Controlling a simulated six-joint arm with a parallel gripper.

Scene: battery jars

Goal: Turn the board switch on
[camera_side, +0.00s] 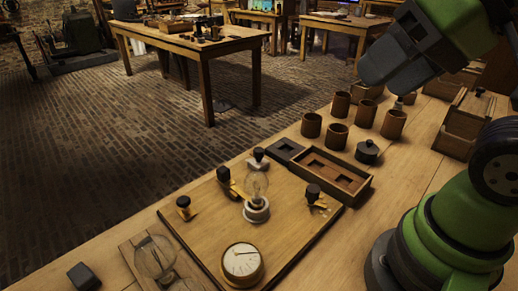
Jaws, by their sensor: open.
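A wooden board (215,225) lies on the near bench. It carries a clear glass bulb on a white base (257,207), a round dial meter (242,262), and several brass fittings with black knobs. A brass fitting with a black knob (225,178) stands left of the bulb, and another (314,193) is on the right side; I cannot tell for sure which is the switch or how it is set. My gripper (398,101) hangs at the upper right, well away from the board, over the brown jars. It is open and its fingertips are hard to make out.
Several brown jars (338,134) stand behind the board, with a dark lidded pot (367,151) beside them. A compartmented wooden tray (333,171) borders the board's back right. A wooden box (466,125) is at right. A dark block (83,276) lies front left.

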